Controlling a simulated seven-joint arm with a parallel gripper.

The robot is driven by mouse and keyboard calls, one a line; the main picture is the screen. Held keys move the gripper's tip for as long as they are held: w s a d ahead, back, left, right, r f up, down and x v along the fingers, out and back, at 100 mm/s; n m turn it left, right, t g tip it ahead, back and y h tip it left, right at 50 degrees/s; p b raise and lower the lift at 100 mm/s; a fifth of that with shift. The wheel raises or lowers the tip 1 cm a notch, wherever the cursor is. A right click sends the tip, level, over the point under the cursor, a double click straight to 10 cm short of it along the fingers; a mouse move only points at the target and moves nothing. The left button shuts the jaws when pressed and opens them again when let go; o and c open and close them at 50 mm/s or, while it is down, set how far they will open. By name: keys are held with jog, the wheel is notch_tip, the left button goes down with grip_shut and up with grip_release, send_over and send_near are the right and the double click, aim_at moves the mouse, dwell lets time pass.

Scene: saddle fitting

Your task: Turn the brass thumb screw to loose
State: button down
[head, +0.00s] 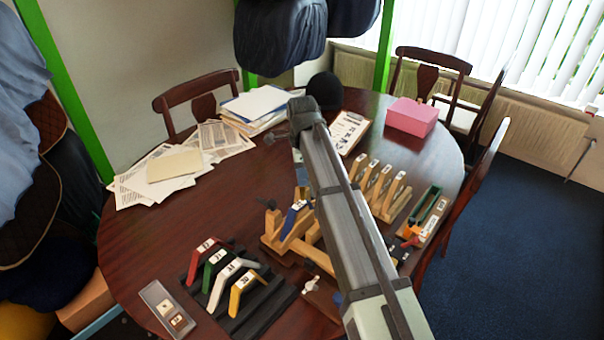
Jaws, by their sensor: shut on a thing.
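My arm crosses the middle of the head view from the lower right, and its upper end is over the far half of the table. My gripper is hidden behind the arm, so its jaws and anything between them cannot be seen. A wooden stand (272,238) with a blue labelled piece (292,217) on it stands just left of the arm, and the arm covers part of it. A small brownish part (267,203) shows at its far left. I cannot make out the brass thumb screw for certain.
A black rack (262,313) with several coloured angled pieces lies front left, beside a grey tray (158,302). Wooden racked pieces (384,186) and a green tray (427,203) are on the right. Papers (160,180), a clipboard (349,131) and a pink box (411,117) lie farther back. The table's left-middle is clear.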

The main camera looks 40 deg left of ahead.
jog(key=n, duration=1.2)
jog(key=shift+n, duration=0.4)
jog(key=n, duration=1.2)
dwell(0.4)
jog(key=c, duration=0.9)
grip_release()
jog(key=shift+r, duration=0.1)
